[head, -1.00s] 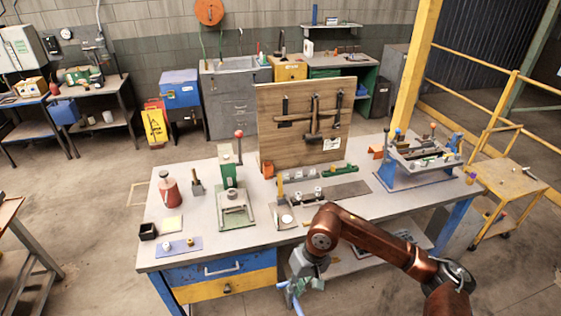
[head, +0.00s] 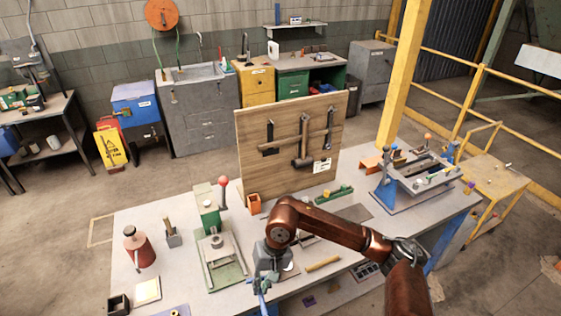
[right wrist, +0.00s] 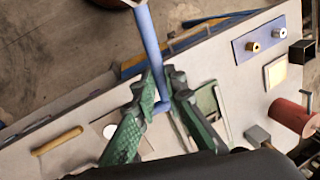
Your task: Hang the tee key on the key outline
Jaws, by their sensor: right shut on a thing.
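My right gripper (head: 262,282) is over the front of the bench, partly hidden by its own arm. In the right wrist view the gripper (right wrist: 164,84) has its two green-looking fingers shut on the blue tee key (right wrist: 148,38). The key's blue bar runs up past the fingertips, with a pale piece at the top picture edge. In the head view the tee key shows as a small blue shape (head: 263,300). A wooden tool board (head: 250,170) stands upright on the bench, bearing dark tool shapes and a hammer (head: 304,150). I cannot tell which shape is the key outline. My left gripper is out of view.
The bench (head: 125,225) carries a green press (head: 207,215) and a red can (head: 138,247) at left. A blue-framed fixture (head: 420,175) stands at right. A yellow stick (head: 323,263) lies near the front. An orange bin (head: 254,203) sits before the board.

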